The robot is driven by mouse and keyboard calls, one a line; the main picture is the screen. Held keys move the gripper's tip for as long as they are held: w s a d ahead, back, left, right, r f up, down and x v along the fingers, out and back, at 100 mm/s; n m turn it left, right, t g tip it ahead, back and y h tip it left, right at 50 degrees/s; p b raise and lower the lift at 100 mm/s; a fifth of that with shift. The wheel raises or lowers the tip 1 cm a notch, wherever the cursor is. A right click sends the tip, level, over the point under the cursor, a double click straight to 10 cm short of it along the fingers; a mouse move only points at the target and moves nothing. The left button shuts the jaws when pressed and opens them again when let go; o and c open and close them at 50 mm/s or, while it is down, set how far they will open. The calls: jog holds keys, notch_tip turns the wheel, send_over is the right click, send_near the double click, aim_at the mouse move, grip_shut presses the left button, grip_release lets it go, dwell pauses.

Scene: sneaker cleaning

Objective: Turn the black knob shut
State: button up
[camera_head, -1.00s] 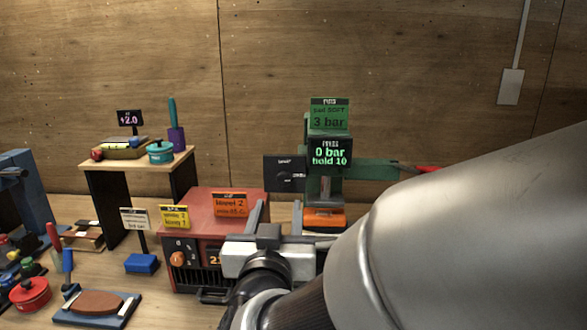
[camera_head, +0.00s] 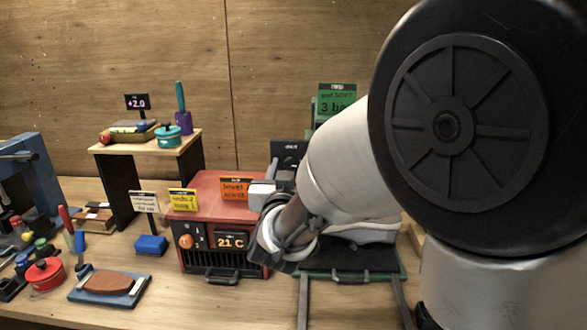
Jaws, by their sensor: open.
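I cannot make out a black knob for certain in this view. A dark panel with small white print (camera_head: 290,148) stands behind the red box, partly covered by my arm. My gripper (camera_head: 271,172) is at the right end of the red box (camera_head: 212,187), in front of that dark panel. Its jaws are open and partly seen; I see nothing between them. My arm hides most of the green press behind it; only its green sign (camera_head: 337,100) shows clearly at the top.
The red box has an orange knob (camera_head: 186,241), a display reading 21 C (camera_head: 231,241) and a front handle. A blue block (camera_head: 151,245), a blue tray with a brown pad (camera_head: 108,302) and a small raised shelf (camera_head: 133,151) stand left.

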jog(key=shift+c, duration=0.2)
jog(key=c, duration=1)
jog(key=shift+n, duration=0.3)
jog(key=n+p, duration=0.1)
jog(key=n, duration=0.3)
jog(key=shift+a+n+p, duration=0.1)
jog(key=shift+n+p, duration=0.2)
jog(key=n+p, duration=0.2)
jog(key=n, duration=0.2)
jog(key=n+p, duration=0.2)
jog(key=n, duration=0.3)
jog(key=shift+a, duration=0.1)
jog(key=shift+f+n+p, duration=0.15)
jog(key=shift+n+p, duration=0.9)
jog(key=shift+n, duration=0.75)
